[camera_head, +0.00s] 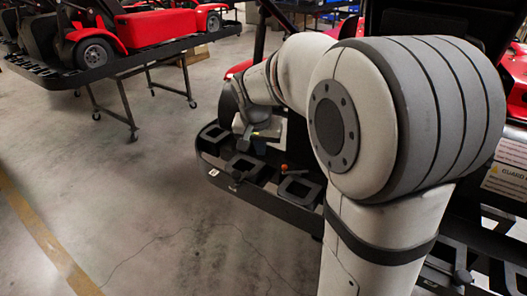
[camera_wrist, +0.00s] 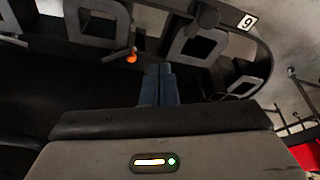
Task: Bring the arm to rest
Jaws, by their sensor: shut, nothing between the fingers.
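My gripper (camera_wrist: 158,72) shows in the wrist view with its two blue-grey fingers together and nothing between them. In the head view my gripper (camera_head: 254,143) is small and partly hidden by my wrist; it is over the black kart stand (camera_head: 262,198). My arm folds across the right half of the head view and hides much of what lies behind it. The fingers point over the stand's dark surface, and I cannot tell how far above it they are.
The stand carries several grey square frames (camera_head: 299,188) and an orange-tipped part (camera_wrist: 132,56). A number 9 label (camera_wrist: 247,22) is on its rim. A red kart (camera_head: 150,28) sits on another stand at the upper left. Grey floor (camera_head: 120,190) is clear at left.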

